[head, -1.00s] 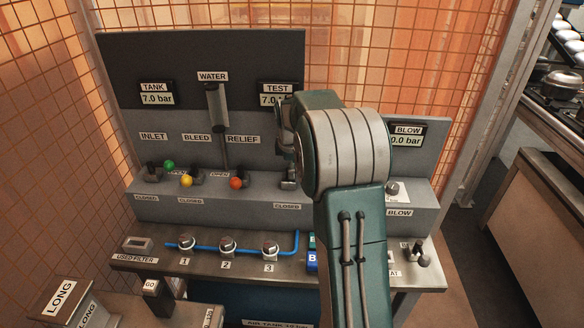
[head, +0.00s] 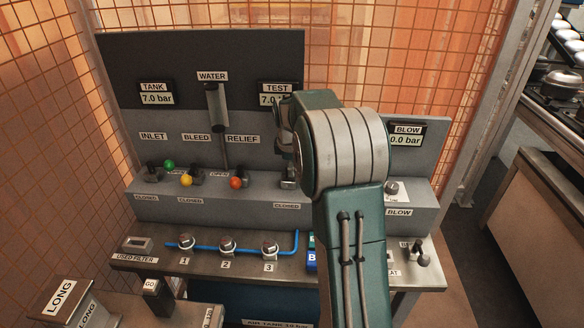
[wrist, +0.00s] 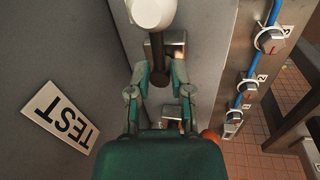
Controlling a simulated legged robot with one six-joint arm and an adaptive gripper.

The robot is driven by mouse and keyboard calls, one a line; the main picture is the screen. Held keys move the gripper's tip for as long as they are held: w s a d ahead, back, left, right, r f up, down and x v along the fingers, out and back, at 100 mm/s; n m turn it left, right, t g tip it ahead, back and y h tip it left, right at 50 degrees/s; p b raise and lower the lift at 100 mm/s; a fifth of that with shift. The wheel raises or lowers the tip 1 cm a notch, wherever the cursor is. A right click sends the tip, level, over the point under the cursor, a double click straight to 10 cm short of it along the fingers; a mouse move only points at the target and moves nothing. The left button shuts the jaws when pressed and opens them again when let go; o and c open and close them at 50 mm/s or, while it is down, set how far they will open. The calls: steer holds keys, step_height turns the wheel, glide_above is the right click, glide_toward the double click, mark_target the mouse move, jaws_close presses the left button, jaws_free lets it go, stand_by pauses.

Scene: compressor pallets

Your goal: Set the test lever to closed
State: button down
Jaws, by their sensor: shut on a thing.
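The test lever shows in the wrist view as a white knob (wrist: 152,12) on a brown shaft (wrist: 157,48). My gripper (wrist: 160,76) has its two fingers closed around the lower shaft, below the knob. A metal bracket (wrist: 179,48) is beside the shaft. In the head view my wrist hides the knob and most of the lever; only the metal base (head: 289,183) shows, above a CLOSED label (head: 287,206). The TEST sign (wrist: 60,115) lies to the left in the wrist view. I cannot tell the lever's exact setting.
Levers with green (head: 169,164), yellow (head: 187,181) and orange (head: 236,183) knobs stand left of my gripper. The TEST gauge (head: 268,99) is partly hidden by my wrist. The BLOW gauge (head: 407,140) reads 0.0 bar. Three round valves and a blue pipe (head: 210,247) are on the bench.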

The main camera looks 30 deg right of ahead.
steer(key=m, duration=0.4)
steer(key=shift+a+g+h, duration=0.25)
steer(key=shift+g+h, duration=0.05)
steer(key=m, duration=0.4)
steer(key=shift+a+m+g, duration=0.2)
steer(key=shift+m+g, duration=0.1)
steer(key=shift+g, duration=0.1)
steer(key=m, duration=0.4)
steer(key=shift+w+a+g, duration=0.15)
steer(key=shift+g, duration=0.25)
steer(key=shift+w+a+m+g, duration=0.15)
steer(key=shift+m+g, duration=0.15)
steer(key=shift+m, duration=1.8)
steer(key=shift+r, duration=0.1)
steer(key=c, duration=0.7)
jaws_free()
steer(key=shift+w, duration=0.1)
